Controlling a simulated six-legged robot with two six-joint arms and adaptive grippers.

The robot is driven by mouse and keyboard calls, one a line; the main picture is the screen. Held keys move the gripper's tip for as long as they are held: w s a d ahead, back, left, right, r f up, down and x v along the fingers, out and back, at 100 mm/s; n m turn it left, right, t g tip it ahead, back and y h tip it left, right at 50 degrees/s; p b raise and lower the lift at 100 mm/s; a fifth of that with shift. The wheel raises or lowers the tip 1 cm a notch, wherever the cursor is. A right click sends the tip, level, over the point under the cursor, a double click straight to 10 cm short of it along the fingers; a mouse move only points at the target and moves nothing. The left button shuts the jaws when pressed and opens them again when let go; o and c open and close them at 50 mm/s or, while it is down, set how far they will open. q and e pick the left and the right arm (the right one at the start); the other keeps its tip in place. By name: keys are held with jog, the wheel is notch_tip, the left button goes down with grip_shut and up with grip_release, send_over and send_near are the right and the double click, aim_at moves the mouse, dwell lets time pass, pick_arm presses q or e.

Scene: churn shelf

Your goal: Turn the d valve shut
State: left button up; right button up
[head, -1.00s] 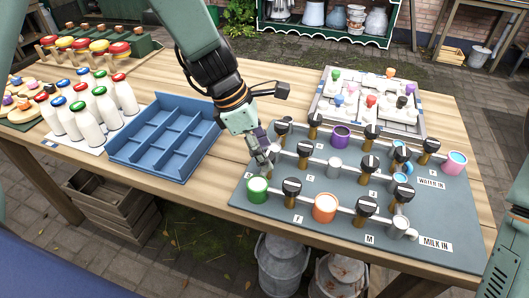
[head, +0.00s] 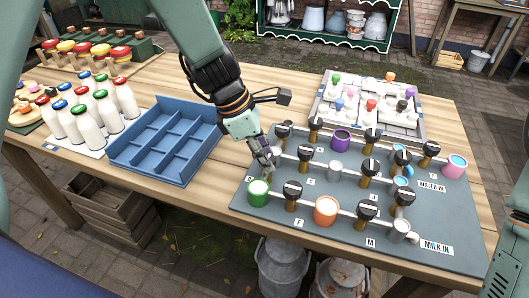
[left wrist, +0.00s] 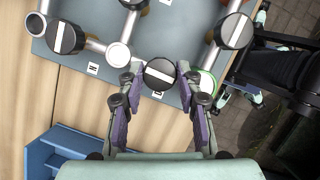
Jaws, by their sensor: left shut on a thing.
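My left gripper (head: 268,163) is at the left side of the grey valve board (head: 440,212), beside the green-topped cup (head: 258,192). In the left wrist view, its jaws (left wrist: 159,82) are shut around a black round valve knob (left wrist: 159,72) with a white stripe. The stripe lies roughly in line with the pipe there. The label below this knob is partly hidden, so I cannot read its letter. In the head view my fingers mostly hide the knob. My right gripper is not in view.
Other black knobs stand close by, such as one on the front row (head: 292,190). An orange cup (head: 326,209) and a purple cup (head: 341,139) are also on the board. A blue divided tray (head: 168,140) and milk bottles (head: 100,104) stand to the left.

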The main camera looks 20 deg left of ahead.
pick_arm(q)
jog(key=shift+r+m+p, duration=0.15)
jog(key=shift+m+p, duration=0.35)
jog(key=shift+p, duration=0.25)
jog(key=m+g+p, duration=0.2)
jog(key=m+p, duration=0.2)
jog(key=shift+w+r+p, duration=0.1)
jog(key=shift+w+p, duration=0.05)
jog(key=shift+p, duration=0.15)
jog(key=m+g+p, duration=0.1)
jog(key=m+p, duration=0.1)
jog(key=m, duration=0.1)
jog(key=shift+w, duration=0.1)
jog(key=shift+m+g+p, duration=0.3)
jog(key=shift+m+p, duration=0.25)
jog(key=shift+m, duration=0.35)
jog(key=m+p, duration=0.1)
jog(key=m, duration=0.1)
jog(key=shift+w+d+m+g+y, duration=0.1)
jog(key=shift+w+m+g+y, duration=0.05)
jog(key=shift+m+g+y, duration=0.2)
jog(key=m+y, duration=0.1)
jog(key=m, duration=0.1)
jog(key=m+g+y, duration=0.1)
jog(key=m, duration=0.2)
jog(key=shift+d+m+g+p, duration=0.1)
jog(key=shift+m+g+p, duration=0.15)
jog(key=shift+p, duration=0.1)
jog(key=shift+f, duration=0.2)
jog(key=o, duration=1.1)
